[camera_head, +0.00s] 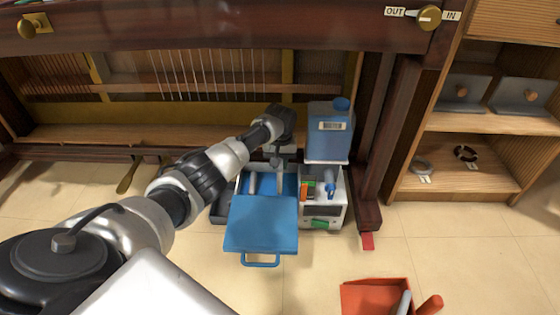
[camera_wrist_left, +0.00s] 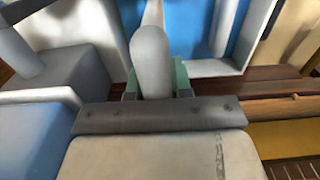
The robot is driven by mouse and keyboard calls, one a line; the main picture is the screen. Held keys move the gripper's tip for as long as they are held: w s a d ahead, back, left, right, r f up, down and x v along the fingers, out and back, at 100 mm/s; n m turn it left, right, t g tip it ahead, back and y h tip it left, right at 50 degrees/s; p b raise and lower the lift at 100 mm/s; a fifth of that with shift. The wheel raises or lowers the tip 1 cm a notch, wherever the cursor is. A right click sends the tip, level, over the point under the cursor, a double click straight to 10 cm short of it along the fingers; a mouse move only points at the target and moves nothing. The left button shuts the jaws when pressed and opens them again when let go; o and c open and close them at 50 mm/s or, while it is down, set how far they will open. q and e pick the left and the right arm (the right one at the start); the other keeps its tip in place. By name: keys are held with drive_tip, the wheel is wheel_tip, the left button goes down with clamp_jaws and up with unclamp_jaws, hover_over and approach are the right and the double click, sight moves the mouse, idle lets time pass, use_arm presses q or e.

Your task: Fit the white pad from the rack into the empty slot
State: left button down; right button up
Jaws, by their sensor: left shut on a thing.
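My left gripper (camera_head: 277,158) is low over the open blue-lined case (camera_head: 261,226), beside the blue bottle. My right gripper is not in view.
A blue bottle (camera_head: 329,134) stands above a pale box (camera_head: 335,205) just right of my left gripper. The open piano case (camera_head: 190,30) is behind. A red dustpan (camera_head: 375,297) lies at the front right. Wooden shelves (camera_head: 470,160) stand at the right. Floor between is clear.

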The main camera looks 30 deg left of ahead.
use_arm(q)
drive_tip(key=shift+f+b, duration=2.1)
drive_tip(key=shift+f, duration=1.2)
drive_tip(key=shift+f+b, duration=2.05)
drive_tip(key=shift+f, duration=0.7)
drive_tip(key=c, duration=0.5)
unclamp_jaws()
drive_tip(key=shift+c, duration=0.2)
drive_tip(key=shift+r+p, duration=3.55)
drive_tip(key=shift+p, duration=0.3)
